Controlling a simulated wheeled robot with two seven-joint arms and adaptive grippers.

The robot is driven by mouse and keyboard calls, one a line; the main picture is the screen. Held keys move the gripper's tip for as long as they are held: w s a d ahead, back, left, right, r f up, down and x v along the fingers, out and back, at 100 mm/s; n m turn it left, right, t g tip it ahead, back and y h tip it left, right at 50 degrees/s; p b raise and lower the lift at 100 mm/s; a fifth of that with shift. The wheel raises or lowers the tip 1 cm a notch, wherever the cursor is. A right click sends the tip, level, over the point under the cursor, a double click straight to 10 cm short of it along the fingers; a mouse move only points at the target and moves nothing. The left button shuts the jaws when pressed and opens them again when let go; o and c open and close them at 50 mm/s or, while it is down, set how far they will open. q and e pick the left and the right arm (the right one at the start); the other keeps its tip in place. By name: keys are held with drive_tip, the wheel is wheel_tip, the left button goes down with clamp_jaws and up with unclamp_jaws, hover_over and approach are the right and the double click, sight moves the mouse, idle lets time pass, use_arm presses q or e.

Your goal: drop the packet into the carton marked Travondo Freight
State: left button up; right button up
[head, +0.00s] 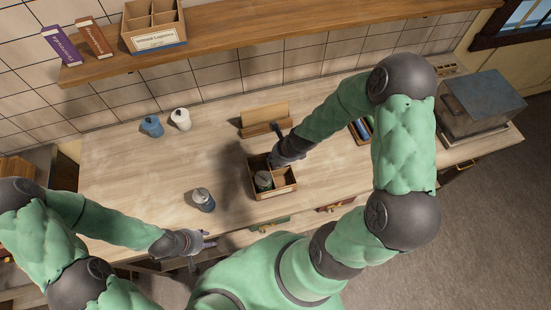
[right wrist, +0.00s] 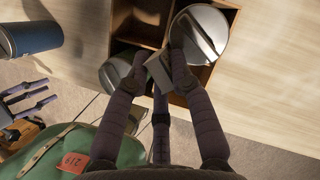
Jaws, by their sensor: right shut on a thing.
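My right gripper (right wrist: 160,62) is shut on a small grey packet (right wrist: 158,74), with its fingertips over the divided wooden carton (right wrist: 143,40). In the head view this carton (head: 287,189) stands near the table's front edge, and my right gripper (head: 276,160) is over its back part. No label on it is readable. Round metal-topped things (right wrist: 200,33) show at the carton in the wrist view; I cannot tell exactly how deep they sit. My left gripper (head: 205,246) is open and empty by the table's front edge.
Another divided carton (head: 155,28), its label ending in Logistics, is on the shelf (head: 240,38) with two books (head: 78,42). A blue-grey canister (head: 203,200) stands left of the table carton. Two small jars (head: 166,122) are farther back. The table's left part is clear.

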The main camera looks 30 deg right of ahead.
use_arm(q)
drive_tip(key=shift+f, duration=0.35)
use_arm(e)
drive_tip(key=shift+f, duration=0.35)
drive_tip(key=o, duration=0.9)
drive_tip(key=shift+r, duration=0.2)
drive_tip(key=shift+v, duration=5.85)
